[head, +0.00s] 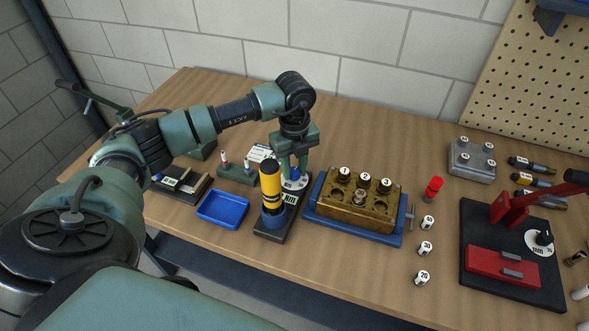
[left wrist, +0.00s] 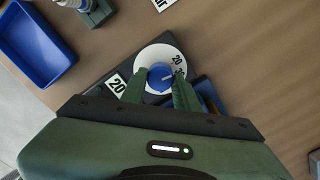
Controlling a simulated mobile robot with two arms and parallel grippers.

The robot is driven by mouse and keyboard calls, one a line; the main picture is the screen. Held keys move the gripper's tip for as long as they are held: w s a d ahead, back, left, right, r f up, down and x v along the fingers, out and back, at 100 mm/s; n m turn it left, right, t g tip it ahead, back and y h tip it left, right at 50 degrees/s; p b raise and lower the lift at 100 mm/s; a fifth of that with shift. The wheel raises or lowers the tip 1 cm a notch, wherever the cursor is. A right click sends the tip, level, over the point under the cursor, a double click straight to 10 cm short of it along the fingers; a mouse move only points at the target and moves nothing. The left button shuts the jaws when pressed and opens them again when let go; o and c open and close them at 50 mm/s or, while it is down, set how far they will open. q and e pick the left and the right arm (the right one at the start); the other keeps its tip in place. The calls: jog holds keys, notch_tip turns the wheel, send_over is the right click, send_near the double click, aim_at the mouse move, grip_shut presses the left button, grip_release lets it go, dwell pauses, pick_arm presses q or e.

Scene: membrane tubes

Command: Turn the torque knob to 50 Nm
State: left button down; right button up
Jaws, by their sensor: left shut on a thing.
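The torque knob (left wrist: 160,75) is blue and sits at the centre of a white dial (left wrist: 150,57) in the left wrist view. A "20" and a partly covered number show on the dial's right side; I cannot read the knob's exact setting. My left gripper (head: 294,176) points down over the dial in the head view. Its two green fingers are shut on the knob, one on each side, and hide part of the dial. The dial is on a dark base (head: 272,235) with a yellow-and-black handle (head: 270,187) and a partly hidden "Nm" label. My right gripper is not seen.
A blue tray (head: 222,208) lies just left of the base. A brass block (head: 357,217) with numbered caps stands close on its right. Further right are a red cylinder (head: 433,189) and a red press (head: 503,268). Bare table lies in front of the brass block.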

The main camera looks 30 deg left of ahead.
pick_arm(q)
jog(key=m+b, duration=0.3)
jog(key=m, duration=0.3)
jog(key=shift+a+f+b, duration=0.1)
jog(key=shift+b, duration=0.3)
jog(key=m+b, duration=0.3)
jog(key=m, duration=0.2)
jog(key=shift+m, duration=0.4)
jog(key=m+b, duration=0.2)
jog(key=m, duration=0.3)
jog(key=m+b, duration=0.1)
jog(key=m, duration=0.2)
jog(key=shift+b, duration=0.3)
jog(key=shift+w+m, duration=0.1)
jog(key=shift+m, duration=1)
jog(key=shift+b, duration=0.3)
jog(key=c, duration=1.1)
grip_release()
jog(key=shift+o, duration=0.2)
